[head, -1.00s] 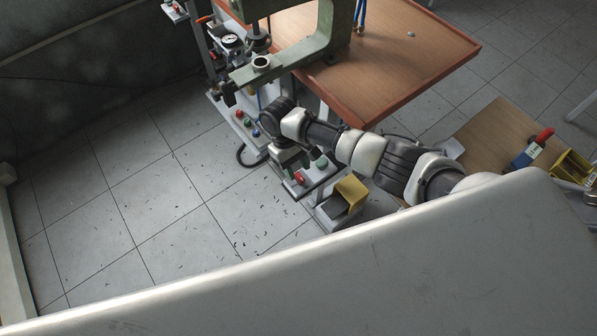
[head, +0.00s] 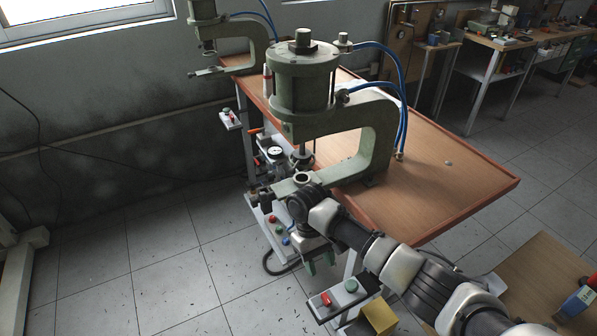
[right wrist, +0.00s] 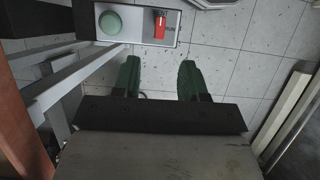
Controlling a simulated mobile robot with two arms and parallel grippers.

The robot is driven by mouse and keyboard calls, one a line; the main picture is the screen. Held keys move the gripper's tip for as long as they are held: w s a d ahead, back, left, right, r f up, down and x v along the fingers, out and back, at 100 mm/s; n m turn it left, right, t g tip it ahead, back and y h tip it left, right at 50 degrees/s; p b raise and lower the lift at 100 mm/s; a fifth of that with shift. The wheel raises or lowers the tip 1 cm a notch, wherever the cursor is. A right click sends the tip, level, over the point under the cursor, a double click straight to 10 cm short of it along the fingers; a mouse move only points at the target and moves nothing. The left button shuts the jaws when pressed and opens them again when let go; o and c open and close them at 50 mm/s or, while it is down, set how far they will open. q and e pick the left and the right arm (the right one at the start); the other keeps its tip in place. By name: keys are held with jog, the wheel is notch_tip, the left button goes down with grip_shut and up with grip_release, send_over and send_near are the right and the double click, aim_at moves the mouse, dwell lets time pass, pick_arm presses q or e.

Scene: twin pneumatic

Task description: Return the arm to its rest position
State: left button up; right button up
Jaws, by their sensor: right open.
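My right arm (head: 375,250) reaches in from the lower right of the head view, with its wrist beside the front of the green pneumatic press (head: 303,85). My right gripper (head: 319,264) points down below the table edge, open and empty. In the right wrist view its two green fingers (right wrist: 160,75) are spread apart, with only floor between them. My left gripper is not in view.
The wooden table (head: 430,185) carries the press, with a second press (head: 250,45) behind. A control box with green button and red switch (head: 342,298) is near the gripper; it also shows in the right wrist view (right wrist: 140,20). Tiled floor (head: 170,275) at left is clear.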

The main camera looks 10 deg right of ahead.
jog(key=shift+f, duration=0.1)
jog(key=s+a+f+t+y, duration=0.2)
jog(key=s, duration=0.5)
jog(key=s+a+f+t+y, duration=0.1)
jog(key=s+y, duration=0.1)
jog(key=s, duration=0.5)
jog(key=s+d+r+m+t+h, duration=0.2)
jog(key=s+d+r+t, duration=0.4)
jog(key=s+d, duration=0.55)
notch_tip(320, 180, down, 23)
jog(key=g, duration=0.2)
jog(key=s+d+f+g, duration=0.1)
jog(key=s+d+f, duration=0.2)
jog(key=s+f, duration=1.3)
notch_tip(320, 180, down, 2)
jog(key=shift+s+d+f+g, duration=0.15)
jog(key=shift+s+d+g, duration=0.05)
jog(key=shift+s+g, duration=0.2)
